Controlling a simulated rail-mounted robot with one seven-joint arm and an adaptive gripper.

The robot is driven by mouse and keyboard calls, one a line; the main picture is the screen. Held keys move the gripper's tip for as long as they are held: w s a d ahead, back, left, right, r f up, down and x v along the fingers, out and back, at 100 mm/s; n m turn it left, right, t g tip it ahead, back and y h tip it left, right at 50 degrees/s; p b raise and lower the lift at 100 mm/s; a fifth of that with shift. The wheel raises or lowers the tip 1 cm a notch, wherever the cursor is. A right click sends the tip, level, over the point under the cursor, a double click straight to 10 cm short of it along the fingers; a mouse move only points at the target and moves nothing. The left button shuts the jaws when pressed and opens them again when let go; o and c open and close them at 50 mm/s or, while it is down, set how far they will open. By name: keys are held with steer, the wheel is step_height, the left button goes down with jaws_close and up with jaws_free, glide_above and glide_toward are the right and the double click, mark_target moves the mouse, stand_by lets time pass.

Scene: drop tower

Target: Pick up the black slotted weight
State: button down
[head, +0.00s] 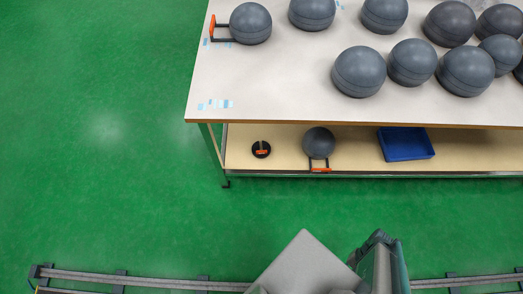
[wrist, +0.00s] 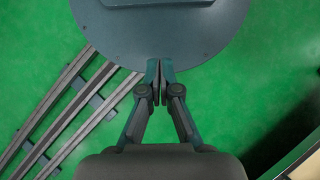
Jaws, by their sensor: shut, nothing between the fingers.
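The black slotted weight (head: 261,149) is a small dark disc with an orange-red part on it. It lies on the lower wooden shelf of the workbench, near the shelf's left end, in the head view. My gripper (wrist: 160,100) shows in the wrist view with its fingers together and nothing between them. It is over the green floor by the rail, apart from the bench. The weight is not in the wrist view.
A dark ball with an orange handle (head: 319,143) and a blue tray (head: 405,144) share the lower shelf. Several dark balls stand on the white bench top (head: 270,85) above. The green floor (head: 110,140) left of the bench is clear. A rail (head: 150,279) runs along the front.

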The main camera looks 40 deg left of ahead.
steer(key=c, duration=1.1)
jaws_free()
steer(key=shift+o, duration=0.2)
